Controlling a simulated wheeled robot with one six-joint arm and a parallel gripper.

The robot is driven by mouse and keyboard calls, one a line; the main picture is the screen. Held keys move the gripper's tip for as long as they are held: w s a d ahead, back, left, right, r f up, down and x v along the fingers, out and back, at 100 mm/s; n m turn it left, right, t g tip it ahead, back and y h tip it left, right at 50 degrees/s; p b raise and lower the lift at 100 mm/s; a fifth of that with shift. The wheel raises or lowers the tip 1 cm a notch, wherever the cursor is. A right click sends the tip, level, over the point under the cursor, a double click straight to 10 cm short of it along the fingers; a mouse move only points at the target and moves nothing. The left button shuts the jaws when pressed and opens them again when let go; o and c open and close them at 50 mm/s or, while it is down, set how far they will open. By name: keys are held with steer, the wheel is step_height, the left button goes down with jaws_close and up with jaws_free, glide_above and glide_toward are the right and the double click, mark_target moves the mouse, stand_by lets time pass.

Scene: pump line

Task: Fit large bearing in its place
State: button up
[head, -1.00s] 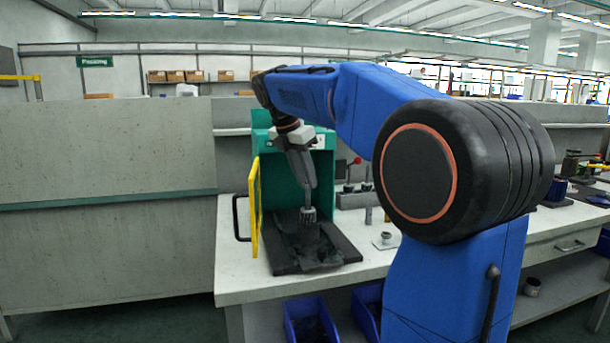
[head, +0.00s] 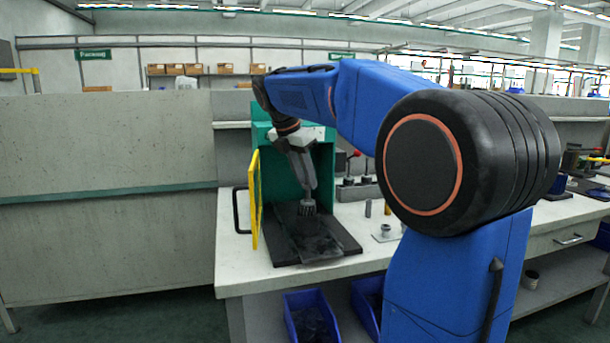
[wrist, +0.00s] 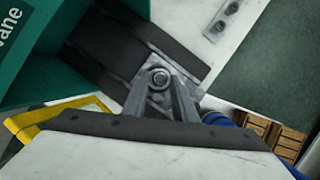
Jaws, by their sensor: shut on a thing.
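My gripper (head: 307,208) points down over a dark base plate (head: 345,240) in front of a teal cabinet (head: 270,165). In the wrist view its fingers (wrist: 160,88) are shut on a small grey ring-shaped part, probably the large bearing (wrist: 158,77). A flat grey patch lies below it on the dark plate; its details are unclear. In the head view the held part is too small and dark to tell from the fingertips. I cannot tell whether it touches anything below, and the seat for it is not clearly visible.
A yellow-framed door (head: 254,200) stands open close to the left of my gripper. A small grey round part (head: 386,231) and a short cylinder (head: 368,208) stand on the bench to the right. Blue bins (head: 312,318) sit below. The bench's front right strip is clear.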

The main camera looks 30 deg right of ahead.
steer(key=shift+f, duration=0.7)
steer(key=o, duration=1.1)
steer(key=shift+r, duration=2.5)
steer(key=shift+s, duration=0.1)
